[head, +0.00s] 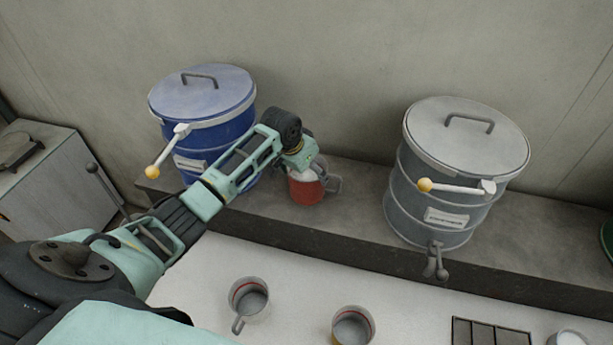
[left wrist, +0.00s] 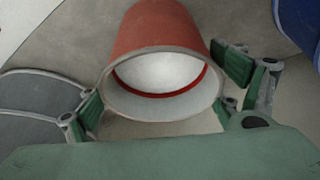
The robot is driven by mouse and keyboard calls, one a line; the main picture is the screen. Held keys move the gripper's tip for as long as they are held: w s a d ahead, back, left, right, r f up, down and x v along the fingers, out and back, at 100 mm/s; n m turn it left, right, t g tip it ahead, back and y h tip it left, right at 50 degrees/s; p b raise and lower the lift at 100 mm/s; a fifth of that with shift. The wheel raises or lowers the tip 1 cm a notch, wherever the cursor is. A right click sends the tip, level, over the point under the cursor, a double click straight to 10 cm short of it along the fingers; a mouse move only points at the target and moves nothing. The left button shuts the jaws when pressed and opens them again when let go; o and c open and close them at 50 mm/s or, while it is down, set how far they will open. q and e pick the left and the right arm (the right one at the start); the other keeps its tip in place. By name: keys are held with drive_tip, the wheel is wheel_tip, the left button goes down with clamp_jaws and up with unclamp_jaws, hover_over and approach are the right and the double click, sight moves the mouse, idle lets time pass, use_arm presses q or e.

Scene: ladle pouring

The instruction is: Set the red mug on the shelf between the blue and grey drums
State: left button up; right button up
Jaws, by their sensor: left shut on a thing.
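The red mug (head: 306,192) is at the shelf (head: 350,215), between the blue drum (head: 205,110) on the left and the grey drum (head: 450,190) on the right, nearer the blue one. It looks upright, its grey handle towards the grey drum. I cannot tell whether its base touches the shelf. My left gripper (head: 308,164) is shut on the mug from above. In the left wrist view the mug (left wrist: 165,30) sits between the fingers, its mouth facing the camera, with a pale inside and a red ring. My right gripper is not in view.
Two cups, one (head: 249,300) and another (head: 352,326), stand on the white surface in front. A dark grate (head: 490,332) lies at the lower right. A grey cabinet (head: 60,180) stands at the left. Bare shelf lies between the mug and the grey drum.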

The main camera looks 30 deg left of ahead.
sight(306, 178)
use_arm(q)
drive_tip(key=shift+f+p, duration=0.3)
drive_tip(key=shift+f, duration=0.65)
drive_tip(key=shift+w+f, duration=0.1)
drive_tip(key=shift+f, duration=0.25)
drive_tip(key=o, duration=1.6)
drive_tip(key=shift+s+f, duration=0.2)
drive_tip(key=shift+f, duration=0.05)
drive_tip(key=o, duration=0.3)
drive_tip(key=shift+o, duration=0.2)
